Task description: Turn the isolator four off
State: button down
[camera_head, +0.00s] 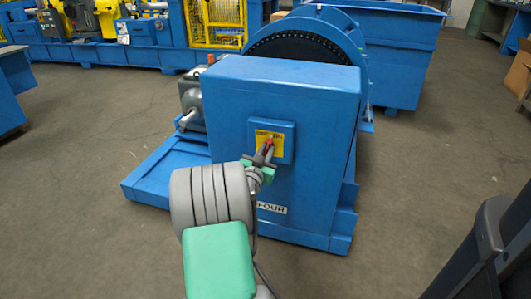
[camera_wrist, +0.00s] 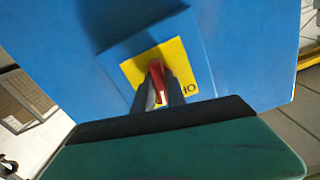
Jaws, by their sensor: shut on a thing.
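The isolator is a red handle (camera_head: 268,144) on a yellow plate (camera_head: 276,150), set on a raised blue box on the front of a blue cabinet (camera_head: 230,100). A label reading "FOUR" (camera_head: 272,208) is low on the cabinet, partly hidden by my arm. My gripper (camera_head: 265,153) is at the plate, its fingers shut on the red handle. In the wrist view the red handle (camera_wrist: 157,80) stands between the dark fingers, over the yellow plate (camera_wrist: 182,58). Printed letters show at the plate's lower right, partly covered.
The cabinet stands on a blue base (camera_head: 150,185), with a large guarded wheel (camera_head: 325,40) behind it. A grey motor (camera_head: 190,98) is at the left. A blue bin (camera_head: 400,60) is behind right. The floor on both sides is open.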

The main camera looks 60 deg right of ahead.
jog(key=n+p, duration=0.1)
jog(key=n, duration=0.4)
jog(key=shift+r+n, duration=0.15)
jog(key=shift+n, duration=0.15)
jog(key=n+p, duration=0.2)
jog(key=n, duration=0.3)
jog(key=shift+s+d+n, duration=0.1)
jog(key=shift+n, duration=0.2)
jog(key=c, duration=1.4)
grip_release()
jog(key=shift+o, duration=0.2)
jog(key=shift+a, duration=0.5)
jog(key=s+a, duration=0.1)
jog(key=a, duration=0.5)
jog(key=shift+a+p, duration=0.3)
jog(key=shift+a, duration=0.1)
